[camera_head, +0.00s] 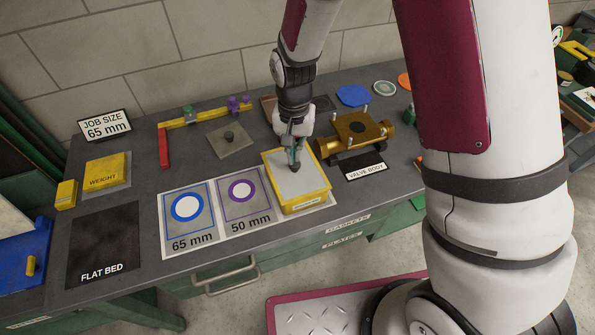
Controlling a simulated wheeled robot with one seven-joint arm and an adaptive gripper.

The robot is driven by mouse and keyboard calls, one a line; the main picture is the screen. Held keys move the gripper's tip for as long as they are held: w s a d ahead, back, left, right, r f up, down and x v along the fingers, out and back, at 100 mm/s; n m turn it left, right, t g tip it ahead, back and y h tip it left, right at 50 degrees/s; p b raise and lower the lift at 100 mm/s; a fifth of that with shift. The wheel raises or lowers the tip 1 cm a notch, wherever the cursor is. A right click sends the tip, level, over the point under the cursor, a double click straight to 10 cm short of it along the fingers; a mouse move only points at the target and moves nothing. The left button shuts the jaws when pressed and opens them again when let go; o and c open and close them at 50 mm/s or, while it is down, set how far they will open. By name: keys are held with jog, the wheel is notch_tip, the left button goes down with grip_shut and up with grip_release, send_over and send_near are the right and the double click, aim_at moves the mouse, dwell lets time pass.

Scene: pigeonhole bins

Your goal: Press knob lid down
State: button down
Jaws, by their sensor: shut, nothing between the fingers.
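A yellow box (305,200) stands at the front of the bench, with a flat grey lid (300,185) on its top. My gripper (294,167) points down over this lid, shut and empty, its fingertips at or just above the surface. I cannot tell whether it touches. Any knob on this lid is hidden behind my gripper. Another grey square plate with a dark knob (229,136) lies flat on the bench behind and to the left.
A brass valve body (355,130) with upright studs stands close to the right of the box. Cards marked 65 mm (188,240) and 50 mm (246,222) lie to its left. A yellow weight (105,172) and a flat bed (103,242) are further left.

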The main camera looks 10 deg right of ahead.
jog(key=shift+f, duration=0.9)
dwell(1.6)
dwell(1.4)
jog(key=shift+r+p, duration=1.15)
jog(key=shift+r, duration=2.4)
notch_tip(320, 180, up, 11)
send_over(295, 163)
jog(key=shift+r, duration=0.5)
